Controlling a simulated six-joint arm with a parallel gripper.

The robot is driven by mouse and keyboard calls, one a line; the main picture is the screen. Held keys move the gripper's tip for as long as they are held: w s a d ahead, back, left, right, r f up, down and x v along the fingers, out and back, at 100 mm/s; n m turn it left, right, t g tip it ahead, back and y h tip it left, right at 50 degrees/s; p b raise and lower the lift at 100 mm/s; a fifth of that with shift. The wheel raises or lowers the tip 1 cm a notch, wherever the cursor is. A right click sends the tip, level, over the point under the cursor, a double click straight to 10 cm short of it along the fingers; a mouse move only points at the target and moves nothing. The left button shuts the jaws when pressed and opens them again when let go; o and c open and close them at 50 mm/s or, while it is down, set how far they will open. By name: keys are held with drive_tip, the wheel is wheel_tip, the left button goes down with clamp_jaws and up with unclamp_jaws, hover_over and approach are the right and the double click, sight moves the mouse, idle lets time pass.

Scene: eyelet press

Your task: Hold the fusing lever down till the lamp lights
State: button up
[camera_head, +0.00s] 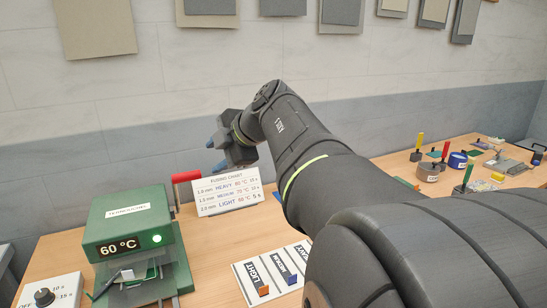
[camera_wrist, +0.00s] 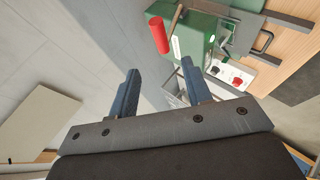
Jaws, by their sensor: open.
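The green fusing press (camera_head: 125,215) stands at the left of the table. The fusing lever's red handle (camera_head: 187,176) sits on a dark rod standing up at the press's right rear. The handle also shows in the wrist view (camera_wrist: 159,35), beyond my fingertips. My gripper (camera_head: 213,155) is open and empty, raised above and right of the handle in the head view. Its two blue fingers also show apart in the wrist view (camera_wrist: 160,68), not touching the lever.
A white board (camera_head: 262,272) with labelled coloured pieces lies right of the press. Tools and pots crowd the table's far right.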

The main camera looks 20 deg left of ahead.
drive_tip(key=shift+f, duration=0.15)
drive_tip(key=c, duration=0.5)
drive_tip(key=f, duration=0.1)
drive_tip(key=f+n+g, duration=0.1)
drive_tip(key=f, duration=0.1)
drive_tip(key=s+f+n+g+y, duration=0.1)
drive_tip(key=f, duration=0.1)
drive_tip(key=shift+s+f, duration=0.1)
drive_tip(key=shift+f, duration=0.05)
clamp_jaws()
drive_tip(key=n+g+y, duration=0.1)
drive_tip(key=n+y, duration=0.6)
drive_tip(key=y, duration=0.2)
approach(186, 180)
drive_tip(key=s+a, duration=0.3)
drive_tip(key=shift+w+a+r, duration=0.2)
drive_tip(key=shift+w+a, duration=0.5)
drive_tip(key=shift+w+a+r, duration=0.25)
drive_tip(key=shift+w+a, duration=0.45)
